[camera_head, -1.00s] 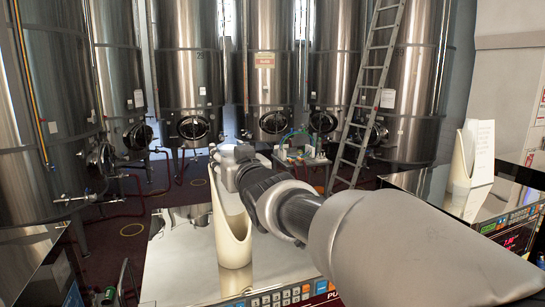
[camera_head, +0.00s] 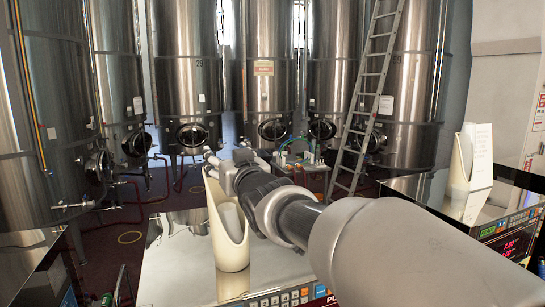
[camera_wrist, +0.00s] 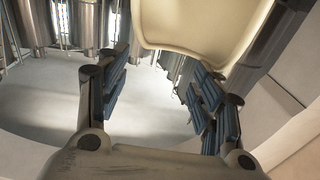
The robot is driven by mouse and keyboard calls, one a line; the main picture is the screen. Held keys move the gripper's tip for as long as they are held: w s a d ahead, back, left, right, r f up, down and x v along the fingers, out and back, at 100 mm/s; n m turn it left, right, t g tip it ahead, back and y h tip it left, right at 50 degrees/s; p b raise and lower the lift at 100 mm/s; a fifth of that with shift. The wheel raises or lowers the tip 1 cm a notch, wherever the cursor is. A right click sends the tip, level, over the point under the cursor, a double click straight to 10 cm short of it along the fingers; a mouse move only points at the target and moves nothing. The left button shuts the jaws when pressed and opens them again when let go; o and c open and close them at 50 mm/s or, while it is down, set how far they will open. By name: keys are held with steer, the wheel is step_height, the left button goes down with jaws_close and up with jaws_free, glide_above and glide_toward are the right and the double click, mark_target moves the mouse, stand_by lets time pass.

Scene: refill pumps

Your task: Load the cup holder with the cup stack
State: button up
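The cream cup holder (camera_head: 219,202), tall with a slanted open front, stands upright on the steel top of the pump unit in the head view. My gripper (camera_head: 210,157) is just above and behind the holder's tall tip. In the wrist view my gripper (camera_wrist: 157,66) is open, its dark blue finger pads wide apart with nothing between them. A cream curved surface (camera_wrist: 195,25), seemingly the holder, fills the top of that view.
The pump unit's steel top (camera_head: 175,260) has bare room left of the holder, with a keypad (camera_head: 280,299) at its front. A second cream holder (camera_head: 460,172) with a white card stands on another unit at right. Large steel tanks, a ladder (camera_head: 367,95) and a small cluttered table (camera_head: 300,160) stand behind.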

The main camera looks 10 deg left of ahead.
steer(key=shift+f+g+h, duration=0.3)
steer(key=shift+f, duration=1.25)
steer(key=v, duration=0.4)
steer(key=r+v, duration=0.1)
steer(key=v, duration=0.3)
steer(key=r+v, duration=0.1)
steer(key=v, duration=0.3)
steer(key=shift+r, duration=0.1)
steer(key=shift+s, duration=0.1)
steer(key=s+d+f+m+g+h+b, duration=0.1)
steer(key=s+d+f+m+h+b, duration=0.25)
steer(key=d+f, duration=0.7)
steer(key=s+d+f+m+g+h+b, duration=0.1)
steer(key=s+d+f+g+h+b, duration=0.15)
steer(key=d+f+h+b, duration=0.6)
steer(key=s+d+f+m+g+b, duration=0.1)
steer(key=s+d+f+g, duration=0.1)
steer(key=s+f, duration=0.4)
steer(key=s+d+f+g+y+b, duration=0.1)
steer(key=s+d+f, duration=0.4)
steer(key=f, duration=0.5)
steer(key=s+d+f+m+g+b, duration=0.1)
steer(key=s+d+f+g+b, duration=0.1)
steer(key=s+f, duration=0.6)
steer(key=shift+s+d+f+m+g+y+b, duration=0.2)
steer(key=shift+s+d+g, duration=0.1)
steer(key=shift+d, duration=0.25)
steer(key=shift+s+d+f+m+g+y+b, duration=0.1)
steer(key=shift+s+d+m+g+b, duration=0.15)
steer(key=shift+d, duration=0.3)
